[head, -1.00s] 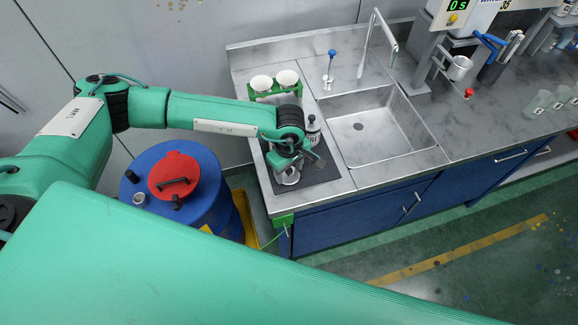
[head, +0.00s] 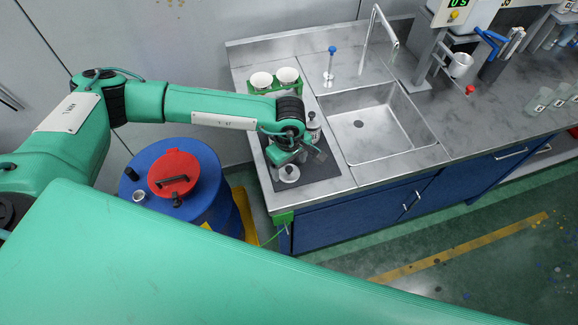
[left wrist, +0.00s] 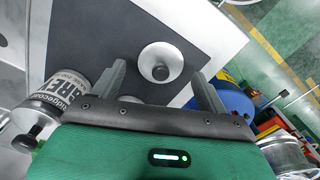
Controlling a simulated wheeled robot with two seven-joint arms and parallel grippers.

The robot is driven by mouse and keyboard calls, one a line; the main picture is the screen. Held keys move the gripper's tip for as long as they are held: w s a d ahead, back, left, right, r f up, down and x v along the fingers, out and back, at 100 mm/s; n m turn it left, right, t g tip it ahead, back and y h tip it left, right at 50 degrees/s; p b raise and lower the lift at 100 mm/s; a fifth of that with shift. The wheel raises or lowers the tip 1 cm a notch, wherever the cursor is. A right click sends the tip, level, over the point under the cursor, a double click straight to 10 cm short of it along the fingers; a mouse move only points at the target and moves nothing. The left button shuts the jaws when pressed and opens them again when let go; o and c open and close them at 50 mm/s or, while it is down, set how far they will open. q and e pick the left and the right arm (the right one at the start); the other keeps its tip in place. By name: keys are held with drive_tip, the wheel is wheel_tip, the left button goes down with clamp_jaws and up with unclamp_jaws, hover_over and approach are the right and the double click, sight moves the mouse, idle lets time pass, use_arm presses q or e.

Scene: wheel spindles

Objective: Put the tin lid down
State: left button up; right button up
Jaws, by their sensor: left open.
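The tin lid (head: 289,173), a pale round disc with a dark knob, lies on the dark mat near the counter's front left. In the left wrist view the lid (left wrist: 152,56) shows beyond and between the fingertips, with clear space around it. My left gripper (left wrist: 158,76) is open and empty, above the mat. In the head view the left gripper (head: 292,160) is just behind the lid, and its fingers are partly hidden. A labelled tin (left wrist: 62,97) with a black knob stands beside the gripper; in the head view the tin (head: 314,127) is partly covered. My right gripper is not in view.
Two white cups sit in a green rack (head: 273,88) behind the mat (head: 322,168). A sink (head: 375,125) with a tall tap is to the right. A blue drum (head: 205,180) with a red lid stands left of the counter. A pale thing under the gripper is mostly hidden.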

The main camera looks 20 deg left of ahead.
sight(289, 169)
use_arm(q)
wheel_tip(289, 169, up, 11)
drive_tip(key=b, duration=0.3)
drive_tip(key=shift+f+b, duration=0.2)
drive_tip(key=shift+b, duration=0.15)
drive_tip(key=shift+s, duration=0.1)
